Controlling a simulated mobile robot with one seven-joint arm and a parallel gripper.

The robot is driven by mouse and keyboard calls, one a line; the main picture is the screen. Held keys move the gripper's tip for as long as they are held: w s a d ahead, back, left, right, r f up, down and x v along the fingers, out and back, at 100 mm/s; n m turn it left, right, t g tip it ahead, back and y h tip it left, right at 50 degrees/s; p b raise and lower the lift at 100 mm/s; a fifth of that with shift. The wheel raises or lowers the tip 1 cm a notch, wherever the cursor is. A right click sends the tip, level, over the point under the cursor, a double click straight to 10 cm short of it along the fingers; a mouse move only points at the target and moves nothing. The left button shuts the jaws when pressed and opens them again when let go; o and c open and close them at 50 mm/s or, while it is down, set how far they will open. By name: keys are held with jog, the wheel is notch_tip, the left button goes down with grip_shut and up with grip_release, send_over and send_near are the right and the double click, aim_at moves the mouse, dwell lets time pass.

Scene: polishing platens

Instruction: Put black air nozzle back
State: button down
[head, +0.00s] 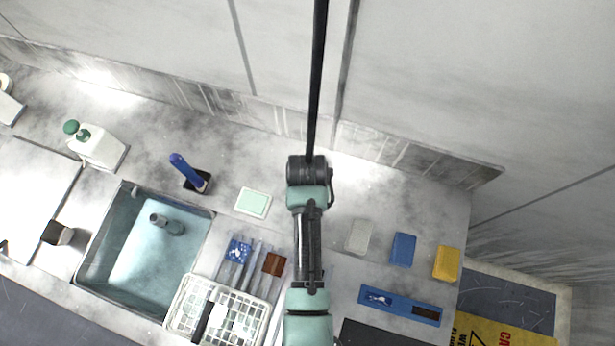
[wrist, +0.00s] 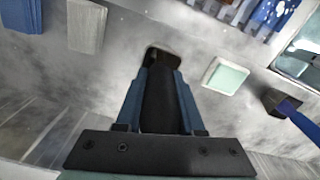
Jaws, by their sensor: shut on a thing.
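In the wrist view my gripper (wrist: 159,72) has its two blue fingers shut on the black air nozzle (wrist: 158,105), a dark body lying between them. A dark holder-like piece (wrist: 163,55) shows just past the fingertips, on or near the counter. I cannot tell whether the nozzle's end is inside it or above it. In the head view my arm covers the gripper and the nozzle. A blue upright tool (head: 180,165) stands tilted in a black holder (head: 203,183) to the left; its holder also shows in the wrist view (wrist: 277,101).
A mint dish (head: 253,202) lies left of my arm. Grey (head: 359,236), blue (head: 403,249) and yellow (head: 447,263) blocks and a blue tray (head: 399,306) lie right. A white rack (head: 180,308), sink (head: 96,262) and bottle (head: 103,147) are left. The wall (head: 385,148) is behind.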

jog(key=shift+f, duration=0.2)
jog(key=c, duration=0.5)
grip_release()
notch_tip(320, 180, up, 12)
jog(key=shift+r+b, duration=0.2)
jog(key=shift+b, duration=0.45)
jog(key=shift+f, duration=0.1)
